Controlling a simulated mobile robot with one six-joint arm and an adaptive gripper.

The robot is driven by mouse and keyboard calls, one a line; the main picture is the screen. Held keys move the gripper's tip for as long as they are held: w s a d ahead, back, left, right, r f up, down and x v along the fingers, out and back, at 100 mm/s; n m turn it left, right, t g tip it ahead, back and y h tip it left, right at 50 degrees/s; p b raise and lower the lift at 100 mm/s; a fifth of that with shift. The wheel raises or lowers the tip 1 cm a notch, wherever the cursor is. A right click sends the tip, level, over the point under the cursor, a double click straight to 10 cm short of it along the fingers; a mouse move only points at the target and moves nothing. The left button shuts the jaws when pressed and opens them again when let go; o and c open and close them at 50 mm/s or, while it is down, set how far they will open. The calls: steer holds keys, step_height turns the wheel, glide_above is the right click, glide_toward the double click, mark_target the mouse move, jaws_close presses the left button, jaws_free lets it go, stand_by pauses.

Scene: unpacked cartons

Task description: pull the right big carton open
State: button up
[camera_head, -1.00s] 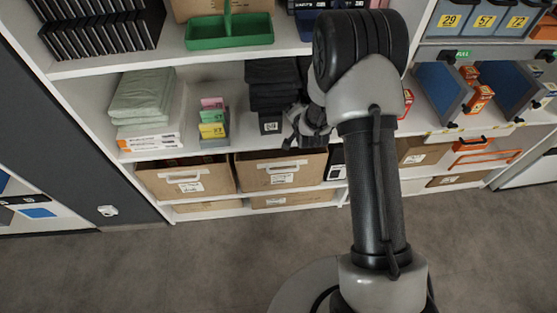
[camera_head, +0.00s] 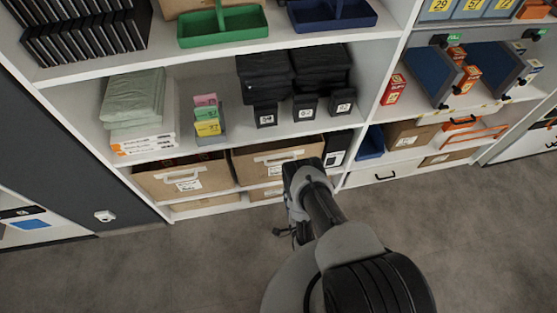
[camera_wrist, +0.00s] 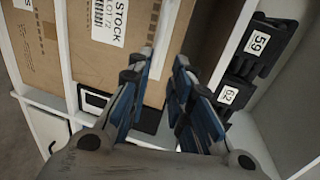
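The right big carton (camera_head: 250,172) is a brown box with a pale handle and white label, on the low shelf in the head view. My forearm hides part of its right end. A large brown carton front with a STOCK label, apparently this one, fills the upper middle of the wrist view (camera_wrist: 130,62). My gripper (camera_wrist: 164,58) has its blue-padded fingers apart with nothing between them, in front of the carton. In the head view my gripper (camera_head: 285,232) is small and dark, below the carton in the picture.
The left big carton (camera_head: 160,182) stands beside it. A black labelled box (camera_head: 337,150) is at its right. Small black bins (camera_head: 304,108) stand on the shelf above and show in the wrist view (camera_wrist: 257,52). The floor in front is clear.

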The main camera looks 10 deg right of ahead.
mark_target(281, 162)
steer(key=shift+b+x, duration=2.25)
steer(key=shift+x, duration=6.35)
steer(key=shift+c, duration=0.4)
jaws_close()
